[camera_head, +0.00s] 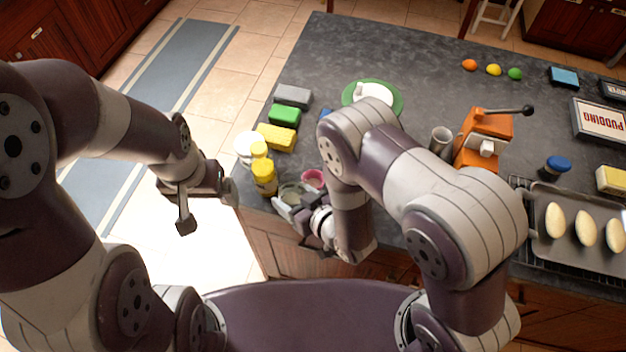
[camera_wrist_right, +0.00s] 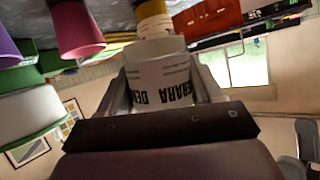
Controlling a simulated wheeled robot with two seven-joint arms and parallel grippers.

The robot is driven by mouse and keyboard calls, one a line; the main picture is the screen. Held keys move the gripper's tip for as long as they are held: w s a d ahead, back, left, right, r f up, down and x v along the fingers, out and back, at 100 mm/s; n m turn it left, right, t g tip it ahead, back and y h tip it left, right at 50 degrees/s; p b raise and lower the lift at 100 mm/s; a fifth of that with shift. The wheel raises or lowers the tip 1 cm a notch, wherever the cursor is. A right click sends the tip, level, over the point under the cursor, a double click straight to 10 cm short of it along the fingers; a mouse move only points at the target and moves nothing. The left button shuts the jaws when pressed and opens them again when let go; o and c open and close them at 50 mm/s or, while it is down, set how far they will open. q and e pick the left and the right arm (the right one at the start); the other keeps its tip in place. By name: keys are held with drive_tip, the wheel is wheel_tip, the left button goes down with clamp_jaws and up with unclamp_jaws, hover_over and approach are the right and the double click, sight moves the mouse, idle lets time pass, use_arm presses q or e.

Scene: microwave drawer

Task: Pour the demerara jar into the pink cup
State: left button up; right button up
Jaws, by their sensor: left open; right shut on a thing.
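The demerara jar (camera_wrist_right: 160,88), a pale jar with dark lettering, is between the fingers of my right gripper (camera_wrist_right: 160,98), which is shut on it. In the head view the jar (camera_head: 290,192) is near the counter's front left corner, with the right gripper (camera_head: 290,207) around it; the right arm partly covers this area. The pink cup (camera_head: 314,179) stands just right of and behind the jar. A pink cup also shows in the right wrist view (camera_wrist_right: 76,30), apart from the jar. My left gripper (camera_head: 208,207) is open and empty, left of the counter, over the floor.
Yellow jars (camera_head: 264,180) stand close left of the held jar. A yellow block (camera_head: 277,137), green block (camera_head: 285,114) and grey block (camera_head: 293,96) lie behind them. A green plate (camera_head: 397,103), an orange machine (camera_head: 484,128) and a tray (camera_head: 548,258) are farther right.

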sight(301, 194)
drive_tip(key=shift+r, duration=0.1)
drive_tip(key=shift+w+p, duration=0.1)
drive_tip(key=shift+p, duration=0.2)
drive_tip(key=shift+w+d+r+p, duration=0.1)
drive_tip(key=shift+r+p, duration=0.2)
drive_tip(key=shift+r, duration=0.15)
wheel_tip(301, 194, up, 2)
drive_tip(key=shift+r+p, duration=0.2)
drive_tip(key=shift+p, duration=0.9)
drive_tip(key=shift+r, duration=0.4)
drive_tip(key=shift+f, duration=0.1)
